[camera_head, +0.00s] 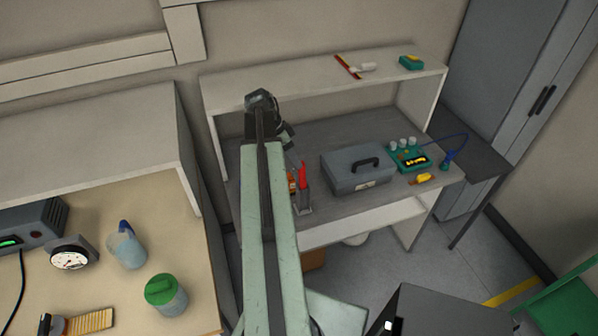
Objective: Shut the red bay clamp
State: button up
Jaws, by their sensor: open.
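A small upright red handle (303,176) with a grey base (304,208) stands on the grey desk, just right of my arm. It looks like the red bay clamp. An orange-red piece (291,182) shows beside it, partly hidden by my arm. My gripper (287,136) is at the far end of my arm, over the back left of the desk, beyond the red handle and apart from it. It is small and partly hidden behind my dark wrist, and I see nothing held in it.
A grey toolbox (357,170) stands right of the red handle. Farther right are a green device (410,157) and a yellow tool (421,179). A shelf (300,88) spans the back above the desk. Left is a wooden bench (90,280) with a blue jug (126,247) and green-lidded jar (166,296).

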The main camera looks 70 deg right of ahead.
aim_at(302, 176)
jog(key=b+x, duration=0.4)
jog(key=x, duration=0.2)
jog(key=shift+s+r, duration=0.1)
jog(key=shift+r, duration=0.15)
grip_shut()
jog(key=shift+s+a, duration=0.1)
jog(key=shift+s, duration=0.05)
dwell(0.8)
